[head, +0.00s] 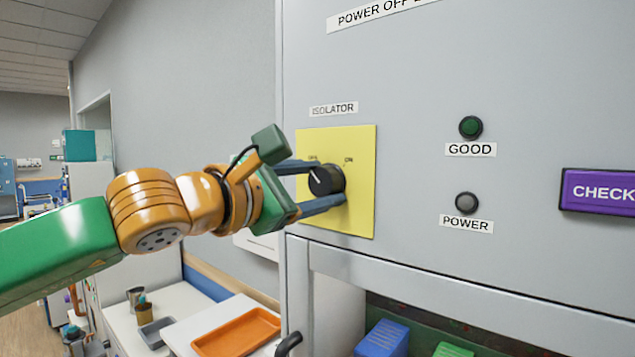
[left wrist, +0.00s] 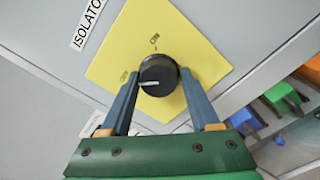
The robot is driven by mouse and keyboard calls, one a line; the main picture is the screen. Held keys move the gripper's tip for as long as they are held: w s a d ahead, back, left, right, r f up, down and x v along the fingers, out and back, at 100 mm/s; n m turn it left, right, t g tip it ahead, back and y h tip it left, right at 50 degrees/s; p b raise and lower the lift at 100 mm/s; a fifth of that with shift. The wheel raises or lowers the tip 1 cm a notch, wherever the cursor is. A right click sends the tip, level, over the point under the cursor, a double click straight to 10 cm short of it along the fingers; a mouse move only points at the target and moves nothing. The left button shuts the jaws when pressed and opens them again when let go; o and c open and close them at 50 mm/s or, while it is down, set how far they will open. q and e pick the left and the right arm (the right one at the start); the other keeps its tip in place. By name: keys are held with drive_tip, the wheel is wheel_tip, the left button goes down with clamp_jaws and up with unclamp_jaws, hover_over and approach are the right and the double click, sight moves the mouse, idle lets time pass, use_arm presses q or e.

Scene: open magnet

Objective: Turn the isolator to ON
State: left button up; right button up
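The isolator is a round black knob (head: 326,180) on a yellow plate (head: 357,150), under an ISOLATOR label. Its white pointer mark faces OFF, at the upper left in the head view; ON is printed at the upper right. My left gripper (head: 328,184) reaches in from the left with its two blue-grey fingers on either side of the knob. In the left wrist view the knob (left wrist: 158,75) sits between the fingertips, very close to both. I cannot tell whether the fingers press on it. My right gripper is not in view.
The grey panel carries a green GOOD lamp (head: 470,127), a dark POWER lamp (head: 466,203) and a purple CHECK sign (head: 600,191). Below left, an orange tray (head: 237,332) lies on a white bench. Blue and green blocks stand in the opening under the panel.

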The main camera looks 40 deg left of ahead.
use_arm(q)
drive_tip(key=shift+a, duration=0.15)
drive_tip(key=c, duration=0.9)
drive_tip(key=shift+o, duration=0.2)
drive_tip(key=m, duration=0.8)
drive_tip(key=shift+m, duration=0.3)
drive_tip(key=m, duration=0.4)
drive_tip(key=shift+r+m+p, duration=0.15)
drive_tip(key=shift+m+p, duration=0.55)
drive_tip(key=shift+m, duration=2.1)
